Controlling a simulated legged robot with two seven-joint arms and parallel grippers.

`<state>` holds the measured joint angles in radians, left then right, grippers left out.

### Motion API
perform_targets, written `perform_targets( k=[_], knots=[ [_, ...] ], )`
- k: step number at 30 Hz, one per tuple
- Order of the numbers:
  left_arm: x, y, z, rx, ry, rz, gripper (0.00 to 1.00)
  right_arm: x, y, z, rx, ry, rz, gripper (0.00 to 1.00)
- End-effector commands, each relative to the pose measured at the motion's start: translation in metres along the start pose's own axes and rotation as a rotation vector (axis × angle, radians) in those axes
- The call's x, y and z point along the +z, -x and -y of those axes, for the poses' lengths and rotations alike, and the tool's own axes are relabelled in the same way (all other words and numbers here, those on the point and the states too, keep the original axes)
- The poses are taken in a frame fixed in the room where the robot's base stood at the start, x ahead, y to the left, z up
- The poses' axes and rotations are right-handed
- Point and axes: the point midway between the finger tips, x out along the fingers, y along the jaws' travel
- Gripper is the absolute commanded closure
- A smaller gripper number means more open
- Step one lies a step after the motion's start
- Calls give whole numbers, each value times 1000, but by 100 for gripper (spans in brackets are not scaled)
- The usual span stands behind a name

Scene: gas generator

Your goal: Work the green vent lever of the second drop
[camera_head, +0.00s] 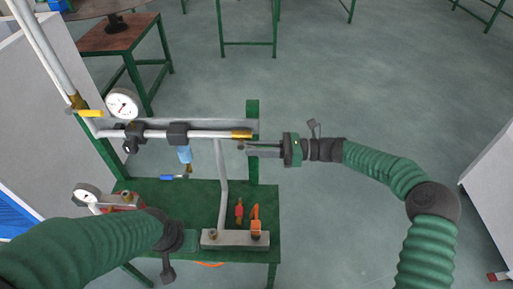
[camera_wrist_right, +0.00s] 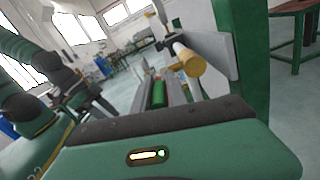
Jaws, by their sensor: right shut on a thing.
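My right gripper (camera_head: 247,148) reaches in from the right, its fingers just below the brass end (camera_head: 241,135) of the horizontal grey pipe (camera_head: 205,134). In the right wrist view a green cylindrical piece (camera_wrist_right: 158,94), which looks like the vent lever's grip, sits between the fingers; they are shut on it. The brass end (camera_wrist_right: 190,62) shows just beyond it. In the head view the fingers hide the lever. My left gripper (camera_head: 196,239) is low over the green table, beside the grey block; its fingertips do not show clearly.
A pressure gauge (camera_head: 123,103) and a yellow lever (camera_head: 90,113) are at the pipe's left. A blue-handled valve (camera_head: 174,177) hangs below it. Orange (camera_head: 255,217) and red (camera_head: 239,211) handles stand by the grey block (camera_head: 236,240).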

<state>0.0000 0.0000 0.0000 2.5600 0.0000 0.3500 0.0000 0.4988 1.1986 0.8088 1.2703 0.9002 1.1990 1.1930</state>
Motion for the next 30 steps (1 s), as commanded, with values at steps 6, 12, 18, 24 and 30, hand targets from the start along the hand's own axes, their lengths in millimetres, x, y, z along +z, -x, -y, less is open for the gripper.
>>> perform_targets(
  k=[6,12,18,24,30],
  knots=[
    [0,0,0,0,0,0,64,1,-5,-2,8,1,2,100],
    [0,0,0,0,0,0,64,2,-5,-2,9,1,2,100],
    [0,-1,0,0,0,0,64,1,-6,-3,11,0,9,100],
    [1,-5,0,0,0,0,64,-3,-6,-2,20,-2,60,100],
    [4,-15,0,0,0,0,64,-9,-6,0,44,-3,180,100]
  ],
)
